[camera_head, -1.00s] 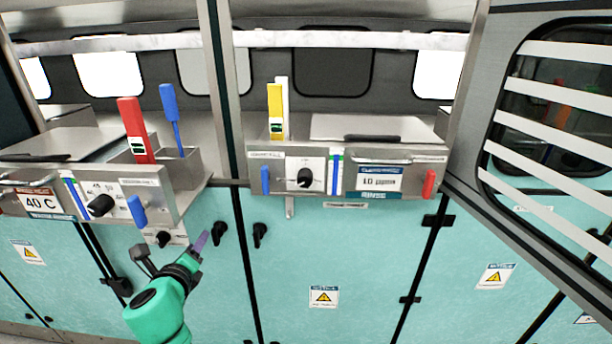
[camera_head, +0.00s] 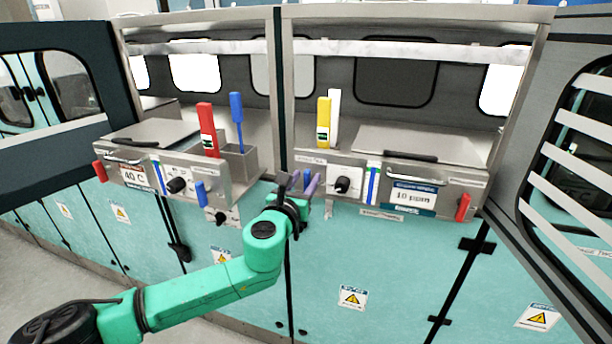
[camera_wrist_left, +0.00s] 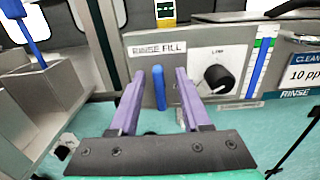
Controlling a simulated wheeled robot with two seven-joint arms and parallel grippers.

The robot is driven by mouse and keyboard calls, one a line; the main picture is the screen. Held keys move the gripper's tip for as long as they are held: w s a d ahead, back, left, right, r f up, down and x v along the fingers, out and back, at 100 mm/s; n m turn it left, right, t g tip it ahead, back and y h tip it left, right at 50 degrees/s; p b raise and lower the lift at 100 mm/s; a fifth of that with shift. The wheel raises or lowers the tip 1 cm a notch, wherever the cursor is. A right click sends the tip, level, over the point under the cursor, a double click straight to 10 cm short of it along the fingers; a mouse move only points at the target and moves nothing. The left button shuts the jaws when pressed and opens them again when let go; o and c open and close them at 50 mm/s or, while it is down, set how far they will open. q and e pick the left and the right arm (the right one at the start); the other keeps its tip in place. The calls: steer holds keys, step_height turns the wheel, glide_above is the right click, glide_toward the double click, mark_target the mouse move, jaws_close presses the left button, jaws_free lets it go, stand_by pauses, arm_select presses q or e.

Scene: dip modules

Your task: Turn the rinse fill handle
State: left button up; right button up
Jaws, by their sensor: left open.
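The rinse fill handle (camera_wrist_left: 158,88) is a small blue upright lever under the "RINSE FILL" label in the left wrist view. In the head view the handle (camera_head: 307,179) is a small blue patch, mostly hidden by my gripper. My left gripper (camera_head: 304,184) is open in front of the rinse panel. In the left wrist view its purple fingers (camera_wrist_left: 160,98) stand on either side of the handle, with a visible gap on each side. I cannot tell how deep the fingers reach around it. My right gripper is not in view.
A black knob (camera_wrist_left: 215,79) is close to the right finger. The rinse panel's red handle (camera_head: 463,207) is further right. A 40 C unit (camera_head: 133,173) with its own blue handle (camera_head: 201,193) is left. A metal holder (camera_head: 240,161) stands near the gripper's left.

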mark_target(297, 185)
arm_select(q)
steer(key=shift+w+f, duration=0.15)
steer(key=shift+w, duration=0.35)
steer(key=shift+s, duration=0.15)
steer(key=shift+c, duration=0.6)
jaws_close()
steer(key=shift+n, duration=0.3)
steer(key=n, duration=0.3)
steer(key=a+n+b, duration=0.1)
steer(key=n, duration=0.4)
steer(key=shift+w+a+f+n, duration=0.15)
steer(key=shift+w+f+n, duration=0.05)
steer(key=shift+f+n, duration=0.2)
steer(key=shift+a+f+n+b, duration=0.1)
steer(key=shift+f+n+b, duration=0.15)
steer(key=shift+n, duration=1.15)
steer(key=shift+a+f+n+b, duration=0.1)
steer(key=shift+n+b, duration=0.2)
steer(key=shift+n, duration=1.1)
steer(key=shift+a+f+n+b, duration=0.1)
steer(key=shift+f+n+b, duration=0.15)
steer(key=shift+n, duration=1.15)
